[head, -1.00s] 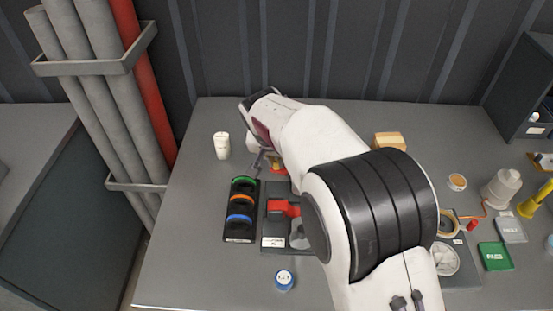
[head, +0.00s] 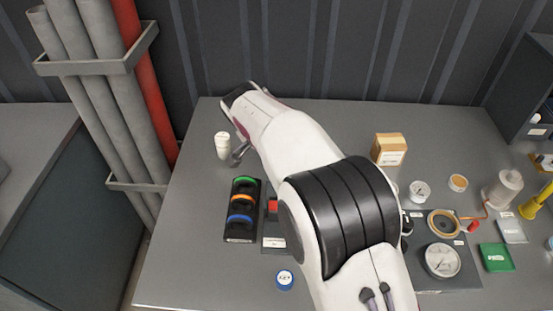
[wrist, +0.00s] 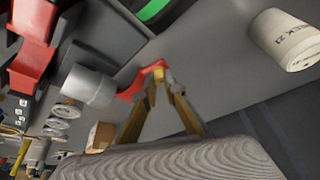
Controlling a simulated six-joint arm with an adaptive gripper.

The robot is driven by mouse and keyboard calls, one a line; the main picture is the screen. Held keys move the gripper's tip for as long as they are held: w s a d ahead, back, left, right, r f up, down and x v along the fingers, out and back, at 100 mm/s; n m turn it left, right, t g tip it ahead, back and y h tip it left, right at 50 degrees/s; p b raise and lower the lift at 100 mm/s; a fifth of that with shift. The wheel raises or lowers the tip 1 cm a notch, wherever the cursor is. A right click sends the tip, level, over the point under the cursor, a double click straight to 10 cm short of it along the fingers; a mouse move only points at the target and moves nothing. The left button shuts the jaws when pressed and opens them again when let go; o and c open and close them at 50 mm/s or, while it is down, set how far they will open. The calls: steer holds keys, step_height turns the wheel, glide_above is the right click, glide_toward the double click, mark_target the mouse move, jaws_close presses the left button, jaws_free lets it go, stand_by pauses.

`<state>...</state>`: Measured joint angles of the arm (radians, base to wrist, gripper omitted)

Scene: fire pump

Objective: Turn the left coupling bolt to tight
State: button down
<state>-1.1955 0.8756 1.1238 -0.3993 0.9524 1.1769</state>
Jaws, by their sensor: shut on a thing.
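In the wrist view, my gripper (wrist: 161,84) is shut on the end of a curved red lever (wrist: 133,91). The lever reaches to a grey cylinder (wrist: 90,87), close to a red clamp-like body (wrist: 34,48). I cannot tell whether the lever is fixed to the cylinder, or whether it is the left coupling bolt's own handle. In the head view, part of my gripper (head: 238,154) shows beside the white cup; my arm hides its tips and most of the red body (head: 272,206).
A white cup (head: 222,146) stands close by on the left. A black rack (head: 241,232) holds green, orange and blue rings. A blue-rimmed dial (head: 284,279) lies in front. The table's front left is clear.

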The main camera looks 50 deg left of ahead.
steer(key=c, duration=2.4)
jaws_free()
steer(key=shift+n, duration=0.4)
steer(key=shift+d+n+g+y, duration=0.15)
steer(key=shift+n+y, duration=0.3)
steer(key=shift+n, duration=0.55)
steer(key=shift+n+g+y, duration=0.25)
steer(key=shift+n+y, duration=0.2)
steer(key=shift+n, duration=0.55)
steer(key=shift+w+n, duration=0.1)
steer(key=shift+n, duration=0.3)
steer(key=shift+w+d+n+g+y, duration=0.1)
steer(key=shift+n+g+y, duration=0.35)
steer(key=shift+n, duration=1.15)
steer(key=shift+w+n+g+y, duration=0.1)
steer(key=shift+n+g+y, duration=0.35)
steer(key=shift+n, duration=1.15)
